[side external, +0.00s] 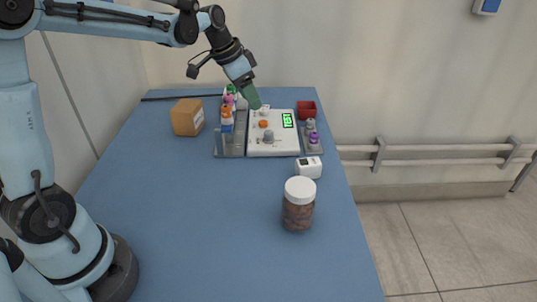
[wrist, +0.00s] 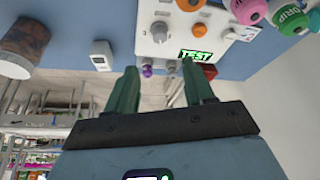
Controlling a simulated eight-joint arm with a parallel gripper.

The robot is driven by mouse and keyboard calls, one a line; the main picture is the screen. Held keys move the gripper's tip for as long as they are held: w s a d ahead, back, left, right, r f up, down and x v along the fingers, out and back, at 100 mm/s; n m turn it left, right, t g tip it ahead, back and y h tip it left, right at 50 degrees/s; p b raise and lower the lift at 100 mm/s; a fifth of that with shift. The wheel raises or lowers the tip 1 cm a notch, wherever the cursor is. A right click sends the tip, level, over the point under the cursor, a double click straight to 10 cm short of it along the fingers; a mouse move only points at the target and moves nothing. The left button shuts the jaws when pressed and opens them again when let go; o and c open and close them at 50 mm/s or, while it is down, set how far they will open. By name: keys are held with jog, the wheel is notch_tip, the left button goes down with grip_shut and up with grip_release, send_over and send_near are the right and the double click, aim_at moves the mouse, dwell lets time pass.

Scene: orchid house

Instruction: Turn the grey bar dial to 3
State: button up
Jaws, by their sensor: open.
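The grey bar dial (wrist: 159,32) is on the white panel (wrist: 177,10) in the wrist view, with a figure 3 printed beside it. Which mark its bar points at is too small to tell. In the side view the dial (side external: 268,136) sits low on the panel (side external: 284,150), below an orange knob (side external: 263,124) and a green lit display (side external: 288,120). The display reads TEST in the wrist view (wrist: 194,55). My gripper (side external: 251,101) is open and empty, with green fingers, above the panel's back left, apart from the dial. Its fingers also show in the wrist view (wrist: 160,82).
Several bottles, one orange-capped (side external: 227,112), stand left of the panel by a cardboard box (side external: 187,117). A red bin (side external: 306,109) and a purple-topped item (side external: 314,138) are right. A white device (side external: 308,168) and a white-lidded jar (side external: 299,205) stand in front. The blue table's front left is clear.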

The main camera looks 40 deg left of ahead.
jog(key=n+g+y, duration=0.2)
jog(key=n+g, duration=0.2)
jog(key=n, duration=1.4)
send_near(269, 132)
notch_tip(269, 132, down, 9)
jog(key=shift+a+r, duration=0.15)
grip_shut()
